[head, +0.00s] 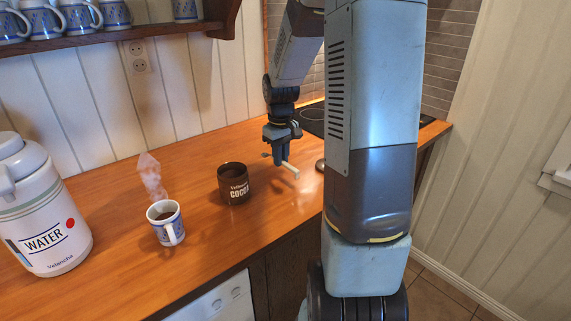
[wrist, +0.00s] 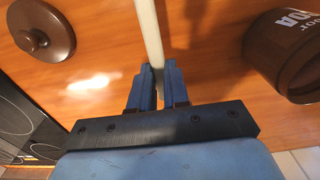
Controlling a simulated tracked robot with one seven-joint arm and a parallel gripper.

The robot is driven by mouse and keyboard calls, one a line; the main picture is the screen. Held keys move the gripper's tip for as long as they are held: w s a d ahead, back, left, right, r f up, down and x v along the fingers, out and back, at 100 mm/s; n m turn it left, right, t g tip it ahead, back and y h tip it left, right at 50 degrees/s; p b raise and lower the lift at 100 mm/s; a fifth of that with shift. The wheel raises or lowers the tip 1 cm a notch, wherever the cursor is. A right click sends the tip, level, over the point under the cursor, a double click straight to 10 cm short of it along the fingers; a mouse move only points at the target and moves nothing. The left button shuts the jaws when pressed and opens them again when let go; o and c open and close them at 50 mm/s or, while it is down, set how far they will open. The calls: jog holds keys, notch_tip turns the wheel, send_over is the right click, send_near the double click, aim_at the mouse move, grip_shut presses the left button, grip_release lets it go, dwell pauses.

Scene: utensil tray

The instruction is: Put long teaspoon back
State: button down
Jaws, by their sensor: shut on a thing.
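My gripper (head: 281,158) is above the wooden counter, to the right of the brown cocoa tin (head: 235,186). In the wrist view my gripper (wrist: 156,80) is shut on a pale, cream stick-like handle (wrist: 149,30), which I take for the long teaspoon. In the head view the handle (head: 291,171) sticks out toward the lower right. The spoon's bowl is not clearly visible. The cocoa tin is upright and open at the top, and also shows in the wrist view (wrist: 285,60). A brown round lid (wrist: 42,32) lies on the counter.
A steaming blue-and-white mug (head: 165,223) stands left of the tin. A large water flask (head: 45,210) is at the far left. A dark hob (head: 313,121) is behind my arm. A shelf (head: 120,35) with mugs hangs above. The counter (head: 120,175) behind the mug is mostly clear.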

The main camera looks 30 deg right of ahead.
jog(key=shift+f, duration=1.6)
jog(key=c, duration=1.1)
grip_release()
